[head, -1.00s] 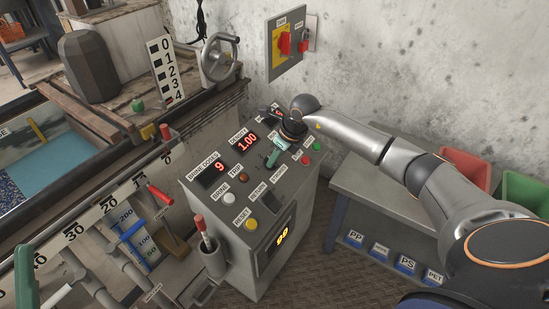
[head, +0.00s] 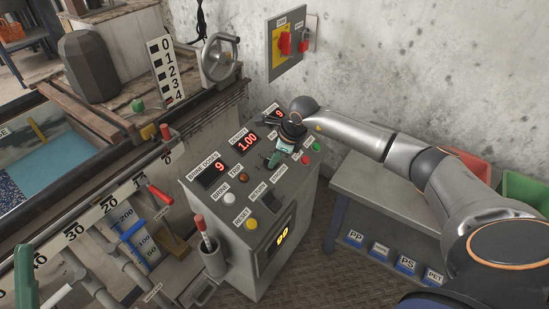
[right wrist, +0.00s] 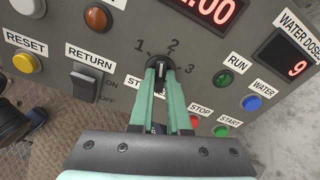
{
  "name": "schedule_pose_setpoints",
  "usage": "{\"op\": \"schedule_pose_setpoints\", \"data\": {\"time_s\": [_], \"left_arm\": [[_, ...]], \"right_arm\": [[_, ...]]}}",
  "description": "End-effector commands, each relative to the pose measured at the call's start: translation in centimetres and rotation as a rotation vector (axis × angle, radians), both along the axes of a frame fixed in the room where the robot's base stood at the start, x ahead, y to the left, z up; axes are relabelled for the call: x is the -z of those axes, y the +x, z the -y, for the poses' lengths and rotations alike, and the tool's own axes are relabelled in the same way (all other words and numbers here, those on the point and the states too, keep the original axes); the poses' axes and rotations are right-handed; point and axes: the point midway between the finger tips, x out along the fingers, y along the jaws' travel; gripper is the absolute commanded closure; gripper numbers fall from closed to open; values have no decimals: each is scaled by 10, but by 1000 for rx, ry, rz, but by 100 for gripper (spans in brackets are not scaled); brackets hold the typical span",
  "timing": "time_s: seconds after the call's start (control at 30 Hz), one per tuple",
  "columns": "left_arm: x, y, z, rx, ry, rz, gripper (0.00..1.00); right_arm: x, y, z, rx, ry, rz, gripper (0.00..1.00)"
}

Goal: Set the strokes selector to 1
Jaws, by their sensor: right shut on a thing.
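The strokes selector (right wrist: 155,63) is a small black knob on the grey control panel, with the marks 1, 2 and 3 around it in the right wrist view. My right gripper (right wrist: 158,72) has its two green fingers closed around the knob, from below in that view. The fingers partly cover the knob and its label, and I cannot tell for certain which mark its pointer faces. In the head view my right gripper (head: 272,159) is over the right part of the panel, and the knob is hidden there. My left gripper is not in view.
A red-and-yellow wall switch (head: 285,42) is above the panel. A grey bench (head: 350,185) stands at right.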

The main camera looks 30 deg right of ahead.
Motion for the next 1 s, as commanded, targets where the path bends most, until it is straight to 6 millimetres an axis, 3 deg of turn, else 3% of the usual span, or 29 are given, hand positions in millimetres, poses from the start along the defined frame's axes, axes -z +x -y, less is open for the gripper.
{"op": "schedule_pose_setpoints", "data": {"time_s": [0.5, 1.0], "left_arm": [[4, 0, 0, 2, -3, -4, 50], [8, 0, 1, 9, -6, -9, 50]], "right_arm": [[1, -1, 0, -409, -203, 82, 100], [1, -1, 0, -602, -296, 122, 100]]}}
